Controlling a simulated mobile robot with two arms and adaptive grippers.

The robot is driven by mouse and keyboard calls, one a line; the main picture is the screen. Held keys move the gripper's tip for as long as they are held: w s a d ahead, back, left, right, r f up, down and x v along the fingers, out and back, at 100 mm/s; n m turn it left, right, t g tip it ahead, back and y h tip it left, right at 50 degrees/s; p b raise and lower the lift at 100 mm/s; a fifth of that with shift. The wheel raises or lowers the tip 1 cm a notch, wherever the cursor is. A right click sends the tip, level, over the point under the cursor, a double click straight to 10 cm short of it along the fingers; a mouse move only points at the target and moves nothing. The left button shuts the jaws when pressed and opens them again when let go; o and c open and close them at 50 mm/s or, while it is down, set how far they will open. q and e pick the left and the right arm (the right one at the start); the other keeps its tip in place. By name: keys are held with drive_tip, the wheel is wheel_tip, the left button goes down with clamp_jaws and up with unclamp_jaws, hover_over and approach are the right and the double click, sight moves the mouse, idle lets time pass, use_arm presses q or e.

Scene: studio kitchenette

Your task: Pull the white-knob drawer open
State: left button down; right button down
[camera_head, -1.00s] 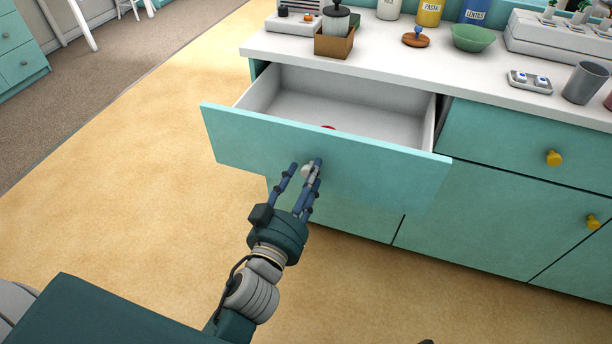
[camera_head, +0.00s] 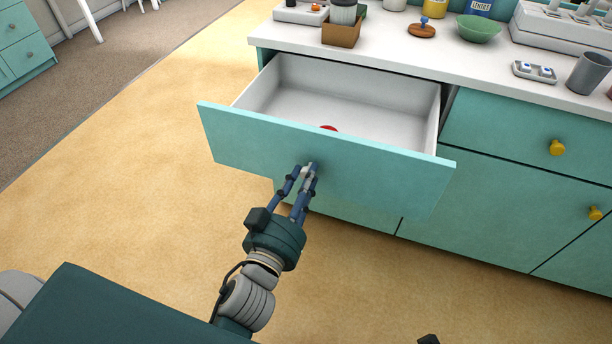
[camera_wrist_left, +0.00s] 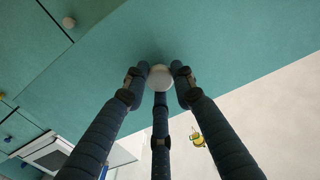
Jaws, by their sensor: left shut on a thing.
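The white-knob drawer (camera_head: 400,180) is a teal-fronted drawer standing well out from the counter, its pale inside open to view. A small red thing (camera_head: 328,128) lies inside, partly hidden by the drawer front. My left gripper (camera_head: 307,174) is at the middle of the drawer front, shut on the white knob. In the left wrist view, the white knob (camera_wrist_left: 159,78) sits between the blue fingers, against the teal front. My right gripper is not in view; a small dark piece shows at the bottom edge of the head view.
The white countertop (camera_head: 470,68) holds a brown box (camera_head: 341,33), a green bowl (camera_head: 479,28), a small tray (camera_head: 534,72) and a grey cup (camera_head: 588,74). Yellow-knobbed fronts (camera_head: 520,130) are shut at right. The floor (camera_head: 130,190) left of the drawer is clear.

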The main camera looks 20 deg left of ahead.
use_arm(q)
drive_tip(key=c, duration=1.4)
unclamp_jaws()
drive_tip(key=shift+w, duration=0.1)
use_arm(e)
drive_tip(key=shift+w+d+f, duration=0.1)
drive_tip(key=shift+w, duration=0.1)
use_arm(q)
drive_tip(key=s, duration=0.7)
drive_tip(key=shift+s, duration=0.3)
drive_tip(key=shift+a, duration=0.1)
